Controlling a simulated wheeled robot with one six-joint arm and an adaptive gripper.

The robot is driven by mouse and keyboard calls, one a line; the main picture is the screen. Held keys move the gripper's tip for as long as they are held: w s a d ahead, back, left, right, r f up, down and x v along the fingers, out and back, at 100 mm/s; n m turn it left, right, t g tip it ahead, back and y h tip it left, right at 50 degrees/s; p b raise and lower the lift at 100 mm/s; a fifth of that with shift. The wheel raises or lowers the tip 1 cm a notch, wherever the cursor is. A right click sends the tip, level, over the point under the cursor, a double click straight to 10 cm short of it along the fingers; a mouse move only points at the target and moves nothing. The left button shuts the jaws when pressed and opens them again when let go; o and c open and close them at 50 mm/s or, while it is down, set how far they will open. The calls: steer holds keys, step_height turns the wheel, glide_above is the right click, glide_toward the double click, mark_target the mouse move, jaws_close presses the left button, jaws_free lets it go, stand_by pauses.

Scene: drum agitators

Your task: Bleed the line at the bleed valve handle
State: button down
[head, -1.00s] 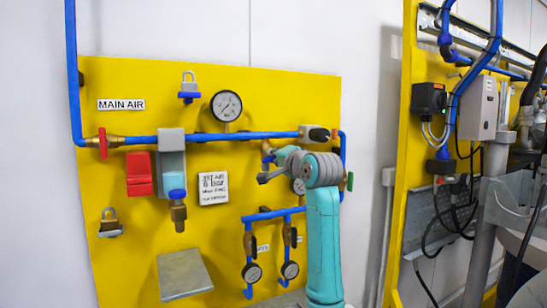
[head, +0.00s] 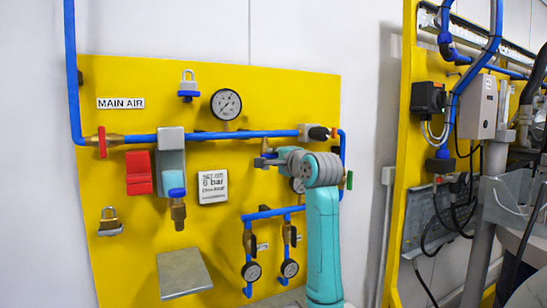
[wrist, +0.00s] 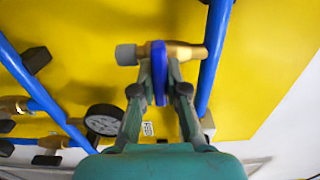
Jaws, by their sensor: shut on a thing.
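The bleed valve handle (wrist: 159,62) is a narrow blue lever on a brass valve body (wrist: 187,51) with a grey end cap, in the wrist view. The valve sits beside a blue pipe (wrist: 213,55). My gripper (wrist: 160,92) is shut on the blue handle, with one finger on each side of it. In the head view, my gripper (head: 268,161) is at the right part of the yellow panel, below the main blue pipe. There the handle is small and mostly hidden by my gripper and wrist.
The yellow panel (head: 130,75) carries a large gauge (head: 226,104), a red box (head: 139,172), a blue-capped regulator (head: 177,190) and a red-handled valve (head: 102,142). Two small gauges (head: 252,271) (head: 289,268) hang below my gripper. A grey shelf (head: 183,274) juts out at lower left.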

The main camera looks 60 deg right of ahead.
steer(key=c, duration=1.2)
jaws_free()
steer(key=v, duration=1.2)
steer(key=shift+s, duration=0.1)
